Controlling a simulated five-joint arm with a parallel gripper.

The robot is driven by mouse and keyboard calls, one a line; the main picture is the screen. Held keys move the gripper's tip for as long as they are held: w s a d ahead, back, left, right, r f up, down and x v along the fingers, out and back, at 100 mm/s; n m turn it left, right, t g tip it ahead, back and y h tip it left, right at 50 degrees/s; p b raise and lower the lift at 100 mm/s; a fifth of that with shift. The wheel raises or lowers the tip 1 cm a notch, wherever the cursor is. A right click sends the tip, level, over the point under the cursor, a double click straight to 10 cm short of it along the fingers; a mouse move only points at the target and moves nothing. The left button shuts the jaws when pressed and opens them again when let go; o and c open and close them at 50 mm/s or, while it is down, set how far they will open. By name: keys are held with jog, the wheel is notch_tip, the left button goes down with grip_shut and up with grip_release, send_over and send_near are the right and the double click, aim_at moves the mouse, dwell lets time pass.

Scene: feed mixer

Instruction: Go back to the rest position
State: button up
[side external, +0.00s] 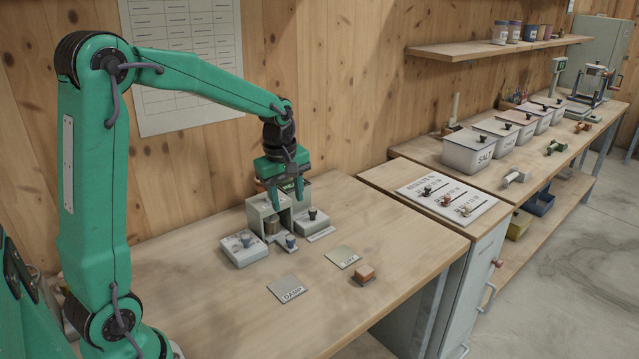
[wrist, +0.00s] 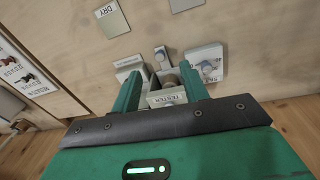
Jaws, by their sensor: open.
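My gripper (side external: 288,192) is open and empty, pointing down above the grey tester (side external: 256,212) on the wooden bench. In the wrist view its two green fingers (wrist: 161,88) stand apart, with the tester (wrist: 167,98) showing between and beyond them. A small dark cylinder (side external: 272,226) sits in the tester's opening. Contact between the fingers and the tester cannot be told.
A DAMP plate (side external: 288,290), a DRY plate (side external: 343,257) and an orange-brown block (side external: 362,275) lie on the bench front. A wall sheet (side external: 190,62) hangs behind my arm. A cabinet with a lever board (side external: 447,198) and lidded bins (side external: 470,150) stand right. The front bench is mostly clear.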

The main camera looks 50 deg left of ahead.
jog(key=s+d+r+m+t, duration=0.2)
jog(key=s+d+r+m, duration=0.1)
jog(key=s+d+m, duration=0.3)
jog(key=s+d+r+m+t, duration=0.2)
jog(key=s+d+r+m, duration=0.2)
jog(key=s+m, duration=0.6)
jog(key=shift+s+d+r+m, duration=0.15)
jog(key=shift+s+d+m, duration=0.25)
jog(key=shift+s+d, duration=0.65)
jog(key=shift+s+a, duration=0.1)
jog(key=shift+a, duration=0.05)
jog(key=shift+c, duration=0.4)
